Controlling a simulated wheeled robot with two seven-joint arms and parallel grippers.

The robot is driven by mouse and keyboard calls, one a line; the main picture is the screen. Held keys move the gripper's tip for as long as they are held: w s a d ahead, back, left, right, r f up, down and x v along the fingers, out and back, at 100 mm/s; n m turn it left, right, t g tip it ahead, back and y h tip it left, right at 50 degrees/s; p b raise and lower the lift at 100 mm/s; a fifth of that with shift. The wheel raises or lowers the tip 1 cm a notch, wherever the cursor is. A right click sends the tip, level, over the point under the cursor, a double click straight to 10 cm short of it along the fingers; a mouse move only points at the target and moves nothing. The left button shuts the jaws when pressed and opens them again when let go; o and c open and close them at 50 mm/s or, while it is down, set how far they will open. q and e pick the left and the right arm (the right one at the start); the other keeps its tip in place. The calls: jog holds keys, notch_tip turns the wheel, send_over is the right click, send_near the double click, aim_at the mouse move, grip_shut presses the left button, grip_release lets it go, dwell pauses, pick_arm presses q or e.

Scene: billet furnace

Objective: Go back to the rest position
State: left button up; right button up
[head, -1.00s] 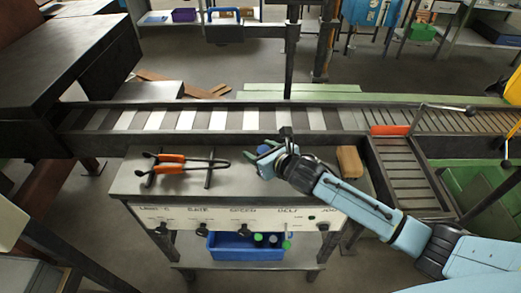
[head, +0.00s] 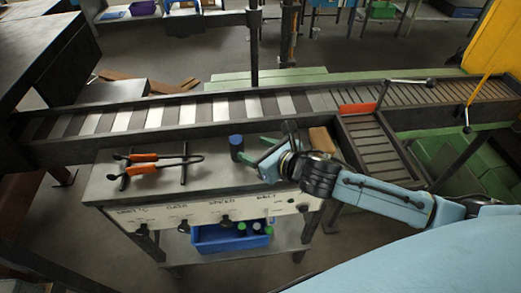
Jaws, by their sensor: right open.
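My right gripper (head: 254,150) is over the right part of the grey bench top (head: 110,182). Its green-tipped fingers are apart and empty, pointing left. A dark can with a blue top (head: 236,141) stands upright on the bench just left of the fingertips; I cannot tell whether they touch it. My right arm reaches in from the lower right. My left gripper is not in view.
Orange-handled tongs (head: 144,157) lie on a rack at the bench's left. A tan block (head: 321,139) sits behind my right wrist. The roller conveyor (head: 205,112) runs behind the bench. A blue bin (head: 215,240) is on the shelf below.

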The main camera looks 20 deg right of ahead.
jog(key=shift+s+d+r, duration=0.2)
jog(key=shift+s+r, duration=0.1)
jog(key=shift+s, duration=0.25)
